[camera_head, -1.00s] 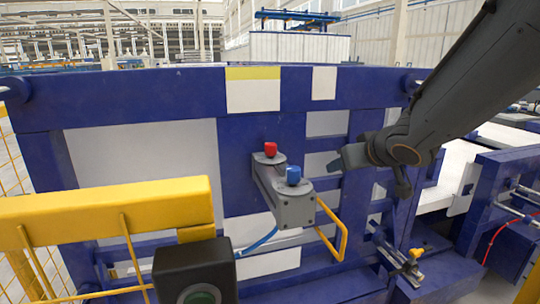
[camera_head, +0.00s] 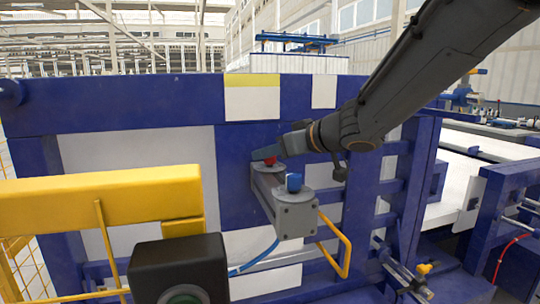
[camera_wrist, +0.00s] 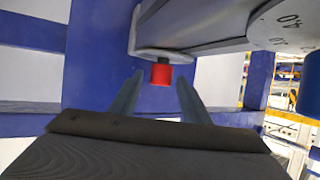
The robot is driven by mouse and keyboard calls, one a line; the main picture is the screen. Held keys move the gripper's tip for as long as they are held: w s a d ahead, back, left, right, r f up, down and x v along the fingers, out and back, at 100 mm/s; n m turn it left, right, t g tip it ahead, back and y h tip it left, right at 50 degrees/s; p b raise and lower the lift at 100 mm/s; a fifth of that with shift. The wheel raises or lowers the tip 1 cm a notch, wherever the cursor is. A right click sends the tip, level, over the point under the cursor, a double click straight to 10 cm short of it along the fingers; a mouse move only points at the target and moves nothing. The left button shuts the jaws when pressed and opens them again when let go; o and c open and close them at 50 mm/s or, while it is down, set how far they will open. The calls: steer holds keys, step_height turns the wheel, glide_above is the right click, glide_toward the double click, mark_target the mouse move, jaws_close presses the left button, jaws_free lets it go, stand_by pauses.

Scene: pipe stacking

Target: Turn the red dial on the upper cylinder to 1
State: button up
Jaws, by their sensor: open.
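The red dial (camera_head: 270,161) sits on top of the far end of the grey cylinder housing (camera_head: 284,206), partly hidden by my gripper in the head view. In the wrist view the red dial (camera_wrist: 161,74) shows between and just beyond my two open fingers, apart from them. My gripper (camera_head: 264,153) is at the red dial in the head view; in the wrist view my gripper (camera_wrist: 158,88) is open and empty. A blue dial (camera_head: 293,182) sits on the near end of the housing, and part of it (camera_wrist: 310,84) shows at the wrist view's right edge.
A blue frame (camera_head: 110,104) stands behind the housing. A yellow rail (camera_head: 100,200) and a black box with a green button (camera_head: 178,268) are at the left front. A yellow handle (camera_head: 346,250) is right of the housing. Numbers mark the plate around the blue dial.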

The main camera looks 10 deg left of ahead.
steer(key=shift+w+a+f, duration=0.1)
steer(key=shift+w+a, duration=0.1)
steer(key=shift+a, duration=0.1)
steer(key=c, duration=1)
steer(key=shift+c, duration=0.2)
